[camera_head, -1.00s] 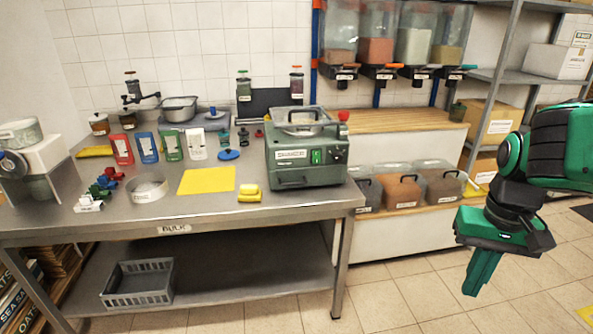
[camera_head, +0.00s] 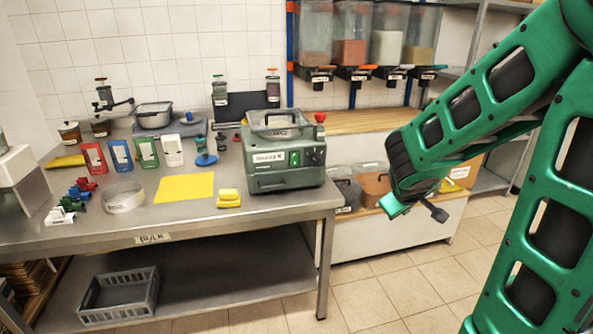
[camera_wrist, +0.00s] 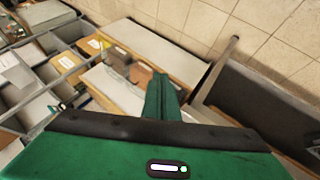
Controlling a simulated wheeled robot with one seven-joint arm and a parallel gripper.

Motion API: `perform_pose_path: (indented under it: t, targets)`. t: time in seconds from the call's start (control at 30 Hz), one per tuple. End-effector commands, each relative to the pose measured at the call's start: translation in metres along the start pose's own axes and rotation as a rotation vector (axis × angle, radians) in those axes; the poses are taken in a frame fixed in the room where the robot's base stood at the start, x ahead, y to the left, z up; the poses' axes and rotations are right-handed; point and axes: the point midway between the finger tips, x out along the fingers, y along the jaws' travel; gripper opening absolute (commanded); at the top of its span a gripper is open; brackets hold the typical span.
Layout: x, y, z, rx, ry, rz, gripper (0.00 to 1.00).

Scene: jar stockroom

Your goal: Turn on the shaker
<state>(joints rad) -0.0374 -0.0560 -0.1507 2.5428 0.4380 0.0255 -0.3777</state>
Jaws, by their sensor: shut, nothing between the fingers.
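The shaker (camera_head: 284,172) is a grey-green box with a clamp handle on top, standing at the right end of the steel bench. Its front carries a label, a green switch (camera_head: 294,159) and a dark dial, and a red knob (camera_head: 320,117) shows at its top right.
The steel bench (camera_head: 100,240) holds a yellow sponge (camera_head: 229,198), a yellow mat (camera_head: 184,188), a metal ring (camera_head: 122,197) and several coloured scoops. Bins with clear lids (camera_head: 372,187) stand under a wooden counter (camera_head: 375,121) to the right. Tiled floor at the front right is open.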

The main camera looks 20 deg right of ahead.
Motion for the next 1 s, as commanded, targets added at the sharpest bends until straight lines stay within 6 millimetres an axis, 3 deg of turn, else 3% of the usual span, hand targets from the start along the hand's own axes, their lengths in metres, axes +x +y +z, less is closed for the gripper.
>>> perform_pose_path:
  t: [0.1,0.23,0.4,0.5,0.7,1.0]
  targets:
    - [0.020,-0.016,-0.052,-0.202,0.151,0.088,0.00]
    - [0.028,-0.044,-0.110,-0.428,0.339,0.188,0.00]
    - [0.021,-0.100,-0.173,-0.701,0.584,0.305,0.00]
    - [0.011,-0.134,-0.197,-0.825,0.707,0.357,0.00]
    - [-0.005,-0.174,-0.218,-0.956,0.854,0.416,0.00]
    - [-0.009,-0.180,-0.222,-0.974,0.880,0.427,0.00]
